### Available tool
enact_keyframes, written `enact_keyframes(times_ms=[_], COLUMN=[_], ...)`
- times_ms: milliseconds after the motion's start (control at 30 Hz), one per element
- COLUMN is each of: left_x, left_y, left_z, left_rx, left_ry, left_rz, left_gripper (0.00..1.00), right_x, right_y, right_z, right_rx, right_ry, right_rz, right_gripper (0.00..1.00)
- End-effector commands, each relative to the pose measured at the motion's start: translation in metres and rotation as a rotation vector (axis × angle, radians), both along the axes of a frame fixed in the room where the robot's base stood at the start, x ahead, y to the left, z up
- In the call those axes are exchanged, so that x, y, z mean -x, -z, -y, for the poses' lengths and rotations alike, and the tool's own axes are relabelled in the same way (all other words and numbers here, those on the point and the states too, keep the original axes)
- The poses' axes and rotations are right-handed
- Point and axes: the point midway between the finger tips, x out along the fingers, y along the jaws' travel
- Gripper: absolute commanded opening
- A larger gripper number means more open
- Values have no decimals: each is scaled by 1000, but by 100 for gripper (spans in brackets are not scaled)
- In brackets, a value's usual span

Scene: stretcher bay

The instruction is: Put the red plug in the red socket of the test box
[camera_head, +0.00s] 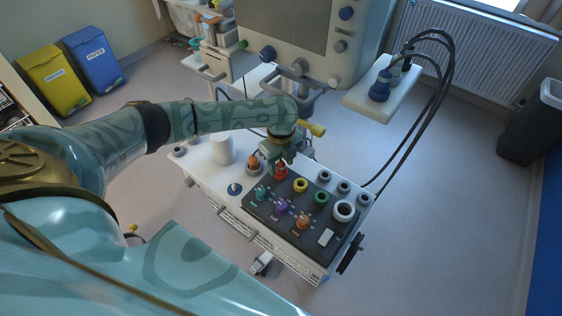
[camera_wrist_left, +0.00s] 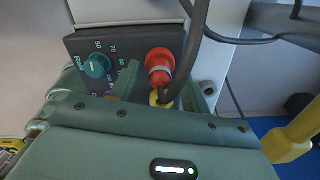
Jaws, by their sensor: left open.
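The test box (camera_head: 262,212) has a dark sloping panel with coloured sockets and knobs. The red plug (camera_head: 281,173) stands at the back left corner of the panel, where the red socket is. In the left wrist view the red plug (camera_wrist_left: 159,66) shows a grey band and stands upright on the panel. The red socket is hidden under it, and I cannot tell how deep it sits. My left gripper (camera_head: 280,161) is just above the plug. Its fingers are open and apart on either side of it. My right gripper is in neither view.
A yellow socket (camera_head: 300,185) and a green socket (camera_head: 321,198) are close to the red plug. A white cup (camera_head: 222,149) and an orange-topped object (camera_head: 254,163) stand to the left. Dark cables (camera_head: 438,85) hang from a shelf at the right; a cable crosses the wrist view.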

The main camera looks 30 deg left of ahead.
Motion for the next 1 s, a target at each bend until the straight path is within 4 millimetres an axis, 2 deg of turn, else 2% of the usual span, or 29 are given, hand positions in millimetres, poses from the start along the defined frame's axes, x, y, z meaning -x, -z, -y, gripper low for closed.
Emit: enact_keyframes(times_ms=[167, 400, 600, 800, 933, 1000], left_x=[-1, -1, -1, 0, 1, 4], left_y=[-19, -76, -110, -120, -119, -113], left_z=[0, 0, 0, 0, 2, 11], left_rx=[1, 1, 1, 0, 2, 6], left_ry=[0, 1, 1, 0, 2, 9], left_rz=[2, 5, 2, 1, 2, 7], left_gripper=[46, 46, 46, 46, 46, 46], right_x=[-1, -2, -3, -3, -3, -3], right_y=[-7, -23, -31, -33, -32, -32], right_z=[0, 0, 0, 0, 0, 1], right_rx=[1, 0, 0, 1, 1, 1], right_ry=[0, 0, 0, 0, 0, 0], right_rz=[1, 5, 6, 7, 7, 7], right_gripper=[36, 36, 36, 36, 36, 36])
